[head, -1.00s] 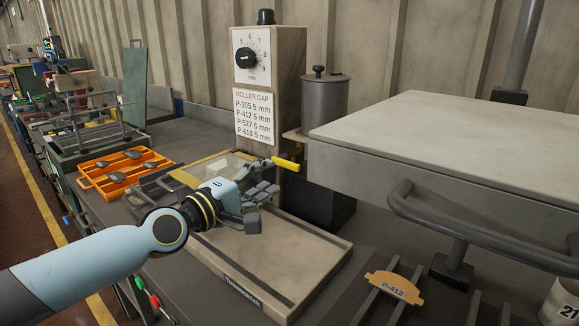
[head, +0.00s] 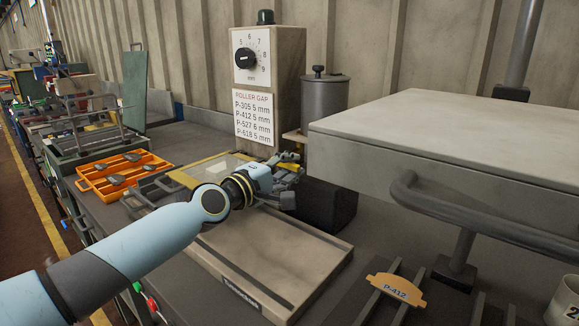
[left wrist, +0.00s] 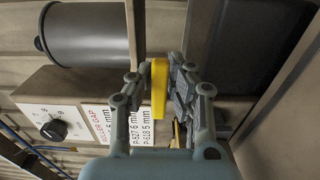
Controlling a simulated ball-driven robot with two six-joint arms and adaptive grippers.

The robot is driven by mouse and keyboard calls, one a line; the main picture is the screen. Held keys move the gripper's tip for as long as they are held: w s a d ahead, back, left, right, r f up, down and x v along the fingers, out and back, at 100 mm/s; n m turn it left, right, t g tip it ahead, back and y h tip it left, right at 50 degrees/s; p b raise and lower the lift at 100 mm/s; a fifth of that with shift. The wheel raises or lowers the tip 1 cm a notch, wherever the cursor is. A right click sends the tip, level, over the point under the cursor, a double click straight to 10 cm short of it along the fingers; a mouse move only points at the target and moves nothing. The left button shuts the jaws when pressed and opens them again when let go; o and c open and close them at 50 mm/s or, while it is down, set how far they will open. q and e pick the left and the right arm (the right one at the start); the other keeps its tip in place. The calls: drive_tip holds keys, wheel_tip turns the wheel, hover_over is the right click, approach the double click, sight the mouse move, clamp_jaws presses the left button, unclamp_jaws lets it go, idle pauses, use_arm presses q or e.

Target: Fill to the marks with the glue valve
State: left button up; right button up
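The glue valve's yellow lever (head: 289,157) shows at the roller machine, below the grey lidded pot (head: 325,105). My left gripper (head: 288,174) is at the lever and partly hides it. In the left wrist view the yellow lever (left wrist: 159,88) stands between the two fingers of my left gripper (left wrist: 158,92). The fingers are spread, with the right pads close to the lever; contact cannot be told. The grey pot also shows there (left wrist: 90,32). A yellow-edged tray (head: 187,180) lies behind my left arm, partly hidden; no fill marks can be made out. My right gripper is out of view.
The machine carries a gap dial (head: 245,58) and a ROLLER GAP sign (head: 254,117). A pale board (head: 275,260) lies in front. An orange tray (head: 88,180) holds dark parts at left. A large grey box (head: 450,150) and a P-412 plate (head: 394,291) are at right.

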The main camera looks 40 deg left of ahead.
use_arm(q)
clamp_jaws()
